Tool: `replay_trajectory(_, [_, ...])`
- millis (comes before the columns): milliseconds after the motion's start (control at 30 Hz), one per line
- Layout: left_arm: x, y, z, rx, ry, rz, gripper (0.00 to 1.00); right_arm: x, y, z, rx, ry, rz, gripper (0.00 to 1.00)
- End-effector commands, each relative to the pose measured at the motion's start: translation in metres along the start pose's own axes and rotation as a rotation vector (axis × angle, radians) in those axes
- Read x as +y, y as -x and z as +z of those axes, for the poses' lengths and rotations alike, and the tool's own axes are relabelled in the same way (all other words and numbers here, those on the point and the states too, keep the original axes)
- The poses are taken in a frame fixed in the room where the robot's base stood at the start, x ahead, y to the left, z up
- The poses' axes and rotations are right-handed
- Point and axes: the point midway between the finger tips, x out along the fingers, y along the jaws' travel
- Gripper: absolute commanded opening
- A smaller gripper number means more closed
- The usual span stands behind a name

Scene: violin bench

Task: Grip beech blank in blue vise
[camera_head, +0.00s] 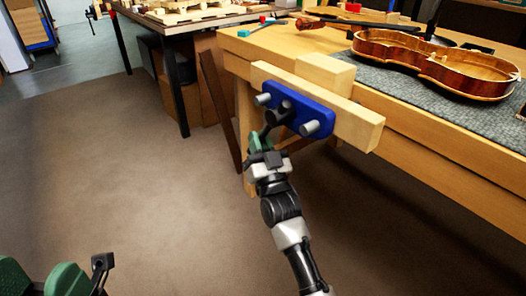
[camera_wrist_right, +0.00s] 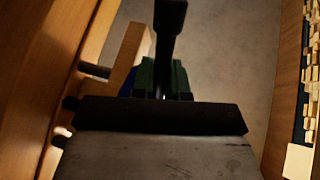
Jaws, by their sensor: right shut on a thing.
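The blue vise (camera_head: 296,109) is on the front of the workbench, with a long pale wooden jaw facing (camera_head: 345,115). The beech blank (camera_head: 326,72) is a pale block behind that facing, at the bench edge; whether both sides touch it is hidden. My right gripper (camera_head: 264,141) is in front of the vise, its green fingers shut on the dark vise handle (camera_wrist_right: 168,30). The fingers also show in the right wrist view (camera_wrist_right: 163,82). My left gripper (camera_head: 38,279) is at the bottom left, its green fingers apart, partly cut off by the frame.
A violin body (camera_head: 436,64) lies on a grey mat (camera_head: 384,78) on the workbench, right of the vise. Small red and blue items (camera_head: 268,20) lie at the bench's far left. Another table (camera_head: 176,25) stands behind. The floor left of the bench is clear.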

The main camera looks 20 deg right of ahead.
Motion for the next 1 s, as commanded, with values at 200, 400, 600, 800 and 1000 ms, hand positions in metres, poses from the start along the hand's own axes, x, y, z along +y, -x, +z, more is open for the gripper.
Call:
replay_trajectory(200, [-0.0002,-0.0018,0.0016,0.015,-0.002,0.006,0.64,-0.0033,-0.0032,0.0015,0.036,-0.014,-0.003,0.00])
replay_trajectory(400, [-0.0002,-0.0028,0.0017,0.017,-0.002,0.007,0.64,-0.0039,-0.0039,0.0010,0.040,-0.015,-0.003,0.00])
replay_trajectory(600, [-0.0001,-0.0029,0.0016,0.017,-0.002,0.007,0.64,-0.0042,-0.0038,0.0011,0.039,-0.015,-0.004,0.16])
replay_trajectory(800, [0.0000,-0.0029,0.0015,0.017,-0.002,0.007,0.64,-0.0034,-0.0040,0.0008,0.039,-0.014,-0.003,0.38])
replay_trajectory(1000, [0.0000,-0.0031,0.0014,0.017,-0.001,0.007,0.64,-0.0026,-0.0041,0.0003,0.040,-0.013,-0.002,0.38])
